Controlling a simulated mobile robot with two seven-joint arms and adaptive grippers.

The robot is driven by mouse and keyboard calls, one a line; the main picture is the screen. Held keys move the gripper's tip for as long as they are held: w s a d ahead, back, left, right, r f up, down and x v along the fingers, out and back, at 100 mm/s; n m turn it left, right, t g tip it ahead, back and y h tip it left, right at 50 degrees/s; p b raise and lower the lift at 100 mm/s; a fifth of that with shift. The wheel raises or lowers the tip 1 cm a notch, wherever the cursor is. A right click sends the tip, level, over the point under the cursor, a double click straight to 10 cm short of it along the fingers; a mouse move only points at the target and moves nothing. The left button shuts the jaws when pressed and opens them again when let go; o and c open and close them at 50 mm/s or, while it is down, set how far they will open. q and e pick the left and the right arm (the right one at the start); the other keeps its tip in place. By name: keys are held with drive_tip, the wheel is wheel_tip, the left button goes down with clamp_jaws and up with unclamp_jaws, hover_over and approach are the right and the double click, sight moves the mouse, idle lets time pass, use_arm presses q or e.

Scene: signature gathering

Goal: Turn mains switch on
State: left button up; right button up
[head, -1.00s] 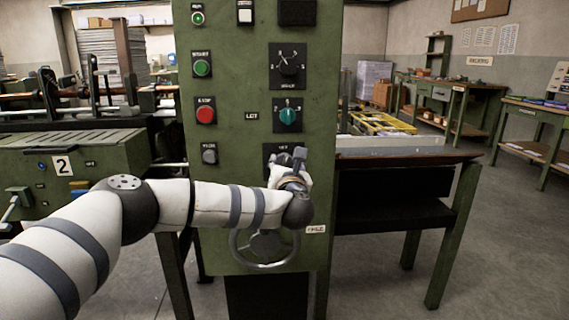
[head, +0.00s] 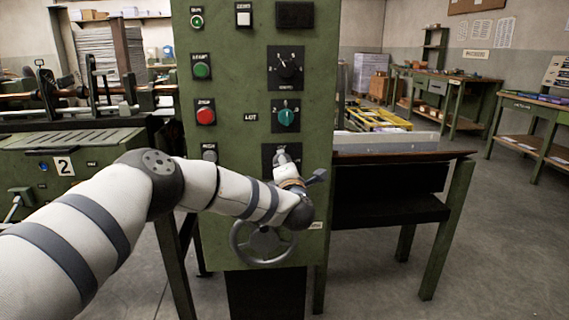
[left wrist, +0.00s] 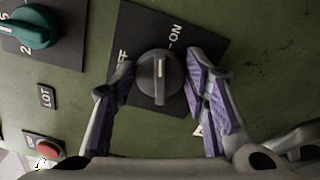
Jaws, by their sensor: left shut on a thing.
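The mains switch is a dark round knob (left wrist: 160,77) with a white line, on a black square plate (left wrist: 140,25) on a green panel. In the left wrist view the line stands about upright, with ON at its upper right and the partly hidden OFF label at its left. My left gripper (left wrist: 160,88) has one finger on each side of the knob and is shut on it. In the head view my left gripper (head: 286,166) covers the knob, and only part of the plate (head: 268,151) shows. My right gripper is not in view.
Above the switch are a green selector knob (head: 287,115) and a black dial (head: 287,67). A red stop button (head: 205,112) and a green start button (head: 202,67) are at left. A handwheel (head: 262,242) sits just below my wrist.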

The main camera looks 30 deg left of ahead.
use_arm(q)
drive_tip(key=shift+m, duration=1.8)
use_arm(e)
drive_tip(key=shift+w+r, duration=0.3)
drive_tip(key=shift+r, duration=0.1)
use_arm(q)
drive_tip(key=o, duration=1.1)
drive_tip(key=shift+f, duration=0.1)
drive_tip(key=v, duration=1.2)
drive_tip(key=shift+p, duration=0.3)
